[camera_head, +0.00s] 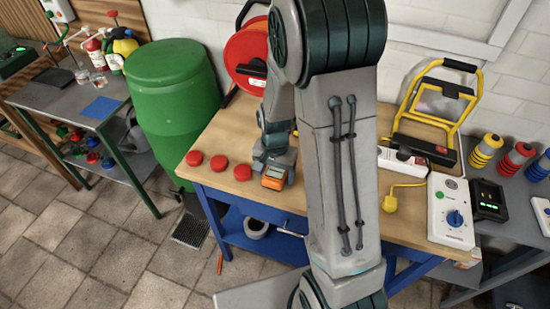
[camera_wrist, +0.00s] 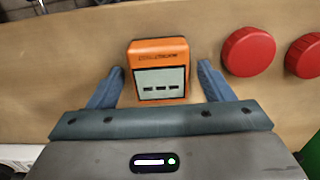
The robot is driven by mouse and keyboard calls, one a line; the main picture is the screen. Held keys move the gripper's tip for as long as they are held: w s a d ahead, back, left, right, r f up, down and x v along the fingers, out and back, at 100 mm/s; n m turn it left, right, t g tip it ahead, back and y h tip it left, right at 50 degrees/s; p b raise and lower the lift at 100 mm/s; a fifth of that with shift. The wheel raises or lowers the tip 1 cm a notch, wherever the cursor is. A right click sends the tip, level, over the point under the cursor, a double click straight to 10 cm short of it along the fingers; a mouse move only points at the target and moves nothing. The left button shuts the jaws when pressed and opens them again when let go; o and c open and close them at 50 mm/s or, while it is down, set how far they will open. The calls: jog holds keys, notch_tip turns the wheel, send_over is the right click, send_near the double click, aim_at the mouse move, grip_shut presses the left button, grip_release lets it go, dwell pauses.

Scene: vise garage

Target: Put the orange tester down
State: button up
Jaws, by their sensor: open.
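The orange tester (camera_head: 274,177) lies on the wooden top of the blue workbench (camera_head: 225,133), near its front edge. In the wrist view the tester (camera_wrist: 158,70) shows its grey display face up, between the two blue fingers of my gripper (camera_wrist: 160,82). The fingers are apart, with a gap on each side of the tester, so my gripper is open and not holding it. In the head view my gripper (camera_head: 274,160) is right at the tester, partly hidden by my arm.
Several red round caps lie left of the tester, the closest one (camera_head: 242,172) beside it; it also shows in the wrist view (camera_wrist: 248,51). A red cable reel (camera_head: 246,55) stands behind. A power strip (camera_head: 402,161), a yellow plug (camera_head: 390,203) and a white control box (camera_head: 450,212) are to the right.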

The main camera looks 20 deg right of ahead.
aim_at(275, 173)
notch_tip(275, 173, up, 11)
jog(key=s+r+n+t, duration=0.3)
jog(key=s+r+n, duration=0.4)
jog(key=s, duration=0.7)
jog(key=shift+v, duration=0.9)
jog(key=shift+s+a, duration=0.1)
dwell(0.8)
